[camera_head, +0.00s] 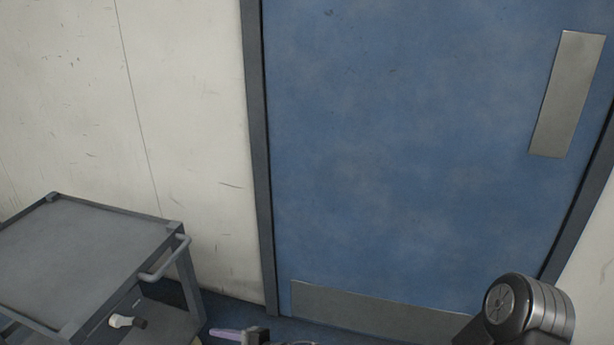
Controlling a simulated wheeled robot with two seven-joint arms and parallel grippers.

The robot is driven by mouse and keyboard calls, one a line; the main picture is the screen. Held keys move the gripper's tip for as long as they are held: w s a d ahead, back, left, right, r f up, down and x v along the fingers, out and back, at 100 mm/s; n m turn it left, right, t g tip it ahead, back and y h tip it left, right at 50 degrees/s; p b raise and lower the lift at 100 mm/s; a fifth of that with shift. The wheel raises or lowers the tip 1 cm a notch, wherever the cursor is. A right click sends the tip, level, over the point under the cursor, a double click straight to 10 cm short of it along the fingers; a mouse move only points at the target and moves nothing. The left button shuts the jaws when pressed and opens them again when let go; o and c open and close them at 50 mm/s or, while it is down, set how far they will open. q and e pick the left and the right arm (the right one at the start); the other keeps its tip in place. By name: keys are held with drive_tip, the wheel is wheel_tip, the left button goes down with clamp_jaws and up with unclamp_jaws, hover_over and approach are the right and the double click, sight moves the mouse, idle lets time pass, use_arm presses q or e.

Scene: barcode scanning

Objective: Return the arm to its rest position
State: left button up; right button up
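A dark grey rounded arm joint of mine (528,308) shows at the bottom right corner; its gripper is not visible there. At the bottom edge, left of centre, a lavender piece (226,334) sits beside a small dark block (256,335), mostly cut off by the frame. They may be part of my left gripper, but I cannot tell, nor whether it is open or shut. My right gripper is not in view.
A grey metal cart (85,262) with an empty top stands at the lower left. A small white and black item (127,321) shows low on it. A blue door (415,150) with a metal plate (567,95) fills the middle and right, beside a scuffed white wall (190,100).

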use_arm(q)
drive_tip(key=s+d+f+n+g+h+b, duration=0.1)
drive_tip(key=s+d+f+g+h, duration=0.2)
drive_tip(key=s+f, duration=0.5)
drive_tip(key=s+d+f+n+g+h+b, duration=0.1)
drive_tip(key=s+d+f+n+h+b, duration=0.15)
drive_tip(key=s+f+h, duration=0.4)
drive_tip(key=s+d+f+g+h+b, duration=0.1)
drive_tip(key=s+d+f+g+h, duration=0.15)
drive_tip(key=s+f, duration=0.75)
drive_tip(key=s+d+f+n+t+h+b, duration=0.1)
drive_tip(key=d+n+h+b, duration=0.2)
drive_tip(key=d+n+h, duration=0.3)
wheel_tip(320, 180, up, 27)
drive_tip(key=n+p, duration=0.3)
drive_tip(key=p, duration=2.2)
drive_tip(key=shift+a+r+n+t, duration=0.2)
drive_tip(key=shift+a+n+t, duration=0.15)
drive_tip(key=shift+t, duration=0.1)
